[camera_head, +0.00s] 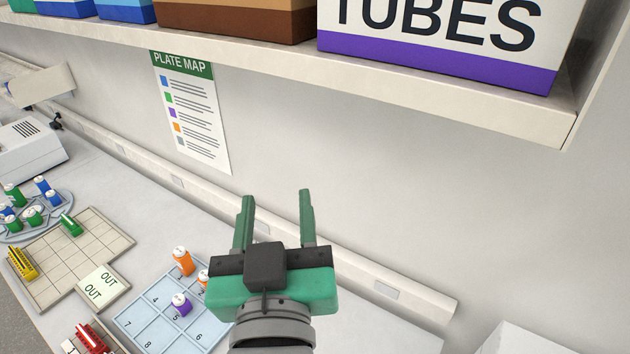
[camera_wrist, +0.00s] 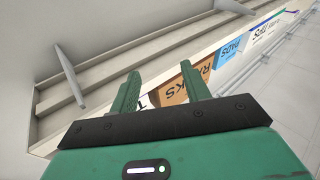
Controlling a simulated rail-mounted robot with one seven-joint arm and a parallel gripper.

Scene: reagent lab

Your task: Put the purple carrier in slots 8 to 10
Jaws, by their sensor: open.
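My gripper (camera_head: 276,196) is open and empty, raised above the bench with its fingers pointing toward the wall. In the wrist view my gripper (camera_wrist: 160,70) has its two green fingers apart, with the shelf beyond them. I cannot make out a purple carrier in either view. A beige gridded board (camera_head: 105,235) lies on the bench at left, with a green carrier (camera_head: 71,225) and a yellow carrier (camera_head: 22,262) on it. No slot numbers are readable on this board. A red carrier (camera_head: 92,338) is at the bottom left, partly cut off.
A blue numbered tray (camera_head: 150,325) holds orange (camera_head: 182,261) and purple (camera_head: 181,303) bottles; my arm hides part of it. A round rack (camera_head: 62,196) holds bottles at far left. The shelf (camera_head: 470,105) with boxes overhangs.

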